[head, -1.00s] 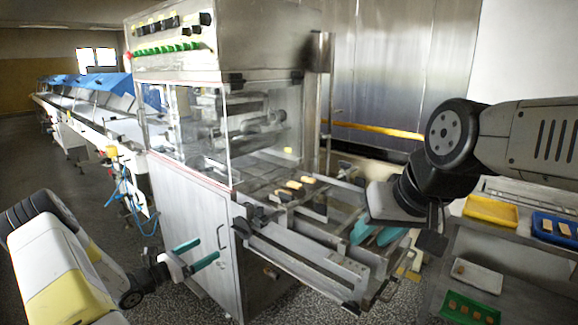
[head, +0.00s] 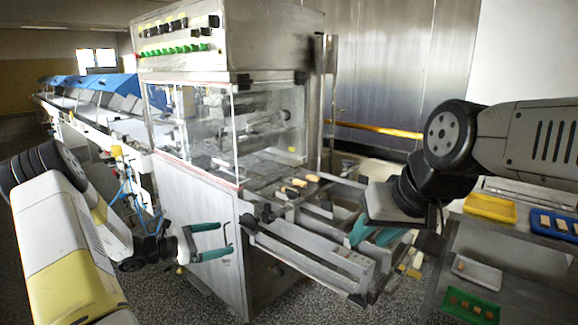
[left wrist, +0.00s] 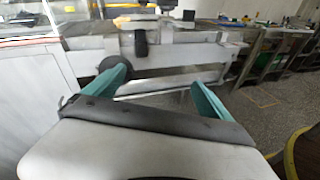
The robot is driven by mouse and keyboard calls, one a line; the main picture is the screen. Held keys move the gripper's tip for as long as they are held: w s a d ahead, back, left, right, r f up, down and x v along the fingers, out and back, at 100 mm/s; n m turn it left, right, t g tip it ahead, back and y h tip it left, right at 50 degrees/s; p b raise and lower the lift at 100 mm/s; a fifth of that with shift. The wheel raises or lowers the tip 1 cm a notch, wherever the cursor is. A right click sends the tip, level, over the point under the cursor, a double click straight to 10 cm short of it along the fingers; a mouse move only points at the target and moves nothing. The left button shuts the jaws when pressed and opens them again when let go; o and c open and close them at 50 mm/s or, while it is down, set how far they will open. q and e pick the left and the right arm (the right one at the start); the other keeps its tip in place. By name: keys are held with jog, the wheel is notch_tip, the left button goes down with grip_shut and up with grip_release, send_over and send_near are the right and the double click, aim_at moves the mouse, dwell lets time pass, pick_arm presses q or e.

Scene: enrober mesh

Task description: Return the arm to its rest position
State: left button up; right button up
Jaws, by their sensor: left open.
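My left gripper (head: 229,240) is open, its two teal fingers apart and nothing between them. It is in front of the grey cabinet side of the enrober machine (head: 205,215), at the lower left of the head view. In the left wrist view the open fingers (left wrist: 160,88) point toward the machine's outfeed frame (left wrist: 165,50). My right gripper (head: 372,232) hangs over the outfeed end at the right, with teal fingers partly visible. Its fingertips are too hidden to tell their opening.
The outfeed (head: 310,240) carries a few brown pieces (head: 300,183). Speckled floor lies free at the front.

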pick_arm(q)
jog(key=s+d+r+m+g+y, duration=0.4)
jog(key=s+d+r+m+g, duration=0.3)
jog(key=s+d+r+m, duration=0.5)
jog(key=s+a+r+m+t+y, duration=0.2)
jog(key=s+r+m, duration=0.3)
jog(key=s, duration=0.4)
jog(key=s+a+r+m+t+y, duration=0.2)
jog(key=s+r+m+y, duration=0.3)
jog(key=s, duration=0.4)
jog(key=shift+s+r+m, duration=0.2)
jog(key=shift+r+m, duration=0.25)
jog(key=shift+m, duration=0.05)
